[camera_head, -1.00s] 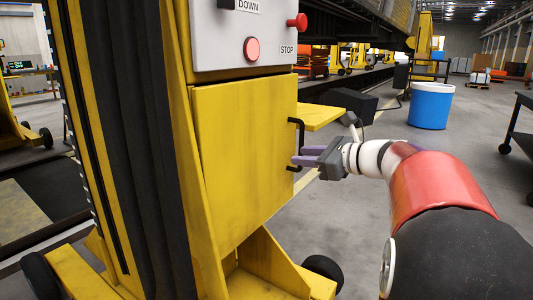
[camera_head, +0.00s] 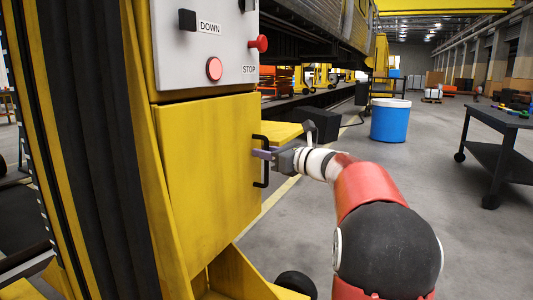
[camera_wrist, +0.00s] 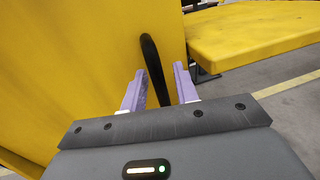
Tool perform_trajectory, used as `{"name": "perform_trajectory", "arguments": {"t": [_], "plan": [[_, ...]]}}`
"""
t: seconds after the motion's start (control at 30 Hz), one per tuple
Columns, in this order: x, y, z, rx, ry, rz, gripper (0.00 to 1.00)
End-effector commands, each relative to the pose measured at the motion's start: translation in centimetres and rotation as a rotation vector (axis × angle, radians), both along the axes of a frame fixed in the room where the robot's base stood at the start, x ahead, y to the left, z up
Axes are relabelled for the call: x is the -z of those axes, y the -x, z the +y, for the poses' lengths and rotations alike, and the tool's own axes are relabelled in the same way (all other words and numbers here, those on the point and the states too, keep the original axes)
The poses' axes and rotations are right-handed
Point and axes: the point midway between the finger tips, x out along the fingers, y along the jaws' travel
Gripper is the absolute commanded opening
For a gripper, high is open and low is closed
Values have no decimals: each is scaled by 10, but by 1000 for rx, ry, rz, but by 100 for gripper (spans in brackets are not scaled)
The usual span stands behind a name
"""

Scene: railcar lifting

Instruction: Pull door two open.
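The yellow door (camera_head: 208,170) is a flat panel on the lifting column, below the grey control panel, and looks shut. No number shows on it. Its black vertical bar handle (camera_head: 265,177) is at the door's right edge. My gripper (camera_head: 261,154) is at the handle, with its purple fingers pointing at the door. In the wrist view the handle (camera_wrist: 151,60) stands between the two spread fingers (camera_wrist: 158,82). The gripper is open around the handle. A gap shows on the right finger's side; I cannot tell whether the left finger touches.
The control panel (camera_head: 205,50) has red buttons just above the door. A yellow ledge (camera_head: 280,133) juts out behind the handle. A blue bin (camera_head: 389,122) and a dark table (camera_head: 497,140) stand to the right. The floor between is clear.

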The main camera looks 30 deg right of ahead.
Motion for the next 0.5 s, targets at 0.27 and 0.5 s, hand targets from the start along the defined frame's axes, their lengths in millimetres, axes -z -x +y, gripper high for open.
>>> {"name": "perform_trajectory", "arguments": {"t": [0.27,0.5], "plan": [[0,0,0,0,0,0,13],[0,0,0,0,1,0,0]]}}
